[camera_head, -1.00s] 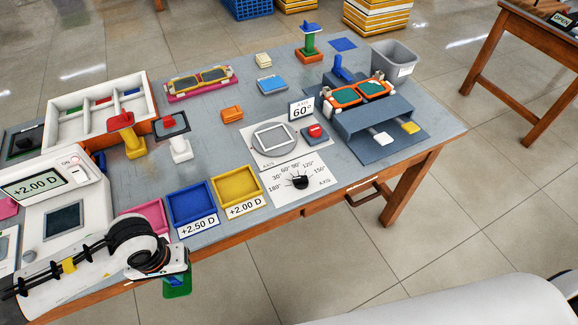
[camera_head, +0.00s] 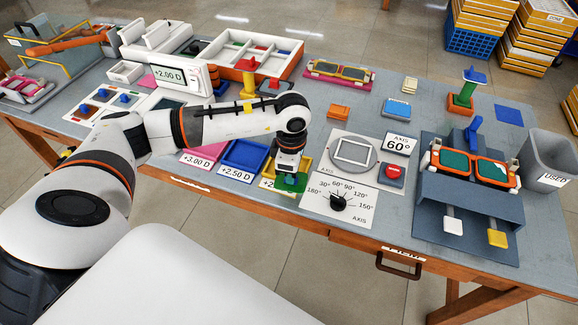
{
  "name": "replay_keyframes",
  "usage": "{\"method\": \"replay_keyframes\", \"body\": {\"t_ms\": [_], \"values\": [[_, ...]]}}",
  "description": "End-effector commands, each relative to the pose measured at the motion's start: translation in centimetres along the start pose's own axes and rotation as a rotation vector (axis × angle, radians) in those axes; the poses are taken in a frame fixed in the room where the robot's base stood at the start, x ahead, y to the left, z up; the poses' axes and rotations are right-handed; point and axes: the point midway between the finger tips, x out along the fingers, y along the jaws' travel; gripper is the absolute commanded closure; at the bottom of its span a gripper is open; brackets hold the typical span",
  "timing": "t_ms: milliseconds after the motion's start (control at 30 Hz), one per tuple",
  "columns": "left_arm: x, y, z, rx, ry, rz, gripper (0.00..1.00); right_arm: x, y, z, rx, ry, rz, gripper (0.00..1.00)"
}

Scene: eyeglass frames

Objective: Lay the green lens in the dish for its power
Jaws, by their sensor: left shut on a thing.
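The green lens (camera_head: 292,184) is in my left gripper (camera_head: 289,174), which is shut on it and points down over the yellow dish (camera_head: 266,171). The gripper and lens hide part of the dish, and I cannot tell if the lens touches it. The dish's label is partly hidden and shows "+2". The blue dish (camera_head: 243,156) beside it is labelled +2.50 D, and the pink dish (camera_head: 196,158) farther left +3.00 D. The lens meter display (camera_head: 169,76) reads +2.00 D. My right gripper is out of view.
To the right are an axis dial card (camera_head: 340,208), a red button (camera_head: 393,172) and an orange frame with green lenses (camera_head: 470,167) on a blue-grey stand. A grey USED bin (camera_head: 550,160) stands at the right. A compartment tray (camera_head: 262,52) is behind.

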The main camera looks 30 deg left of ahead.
Motion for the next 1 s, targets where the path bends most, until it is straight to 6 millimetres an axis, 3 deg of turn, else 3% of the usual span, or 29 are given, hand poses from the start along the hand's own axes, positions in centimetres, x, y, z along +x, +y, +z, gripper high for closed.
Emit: {"method": "replay_keyframes", "body": {"t_ms": [100,300,500,667,1000], "values": [[-1.1,-2.6,0.7,-0.383,0.002,-0.002,1.0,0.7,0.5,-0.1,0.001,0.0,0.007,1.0],[-3.2,-5.8,1.9,-0.969,0.002,-0.001,1.0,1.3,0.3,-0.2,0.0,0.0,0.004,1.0],[-4.6,-7.5,2.6,-1.337,0.001,0.0,1.0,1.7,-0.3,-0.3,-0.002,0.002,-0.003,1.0],[-4.4,-7.9,2.8,-1.444,-0.002,0.002,1.0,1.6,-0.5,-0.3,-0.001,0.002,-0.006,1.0],[0.9,-7.9,2.9,-1.453,-0.002,0.001,1.0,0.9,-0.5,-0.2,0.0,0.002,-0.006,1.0]]}}
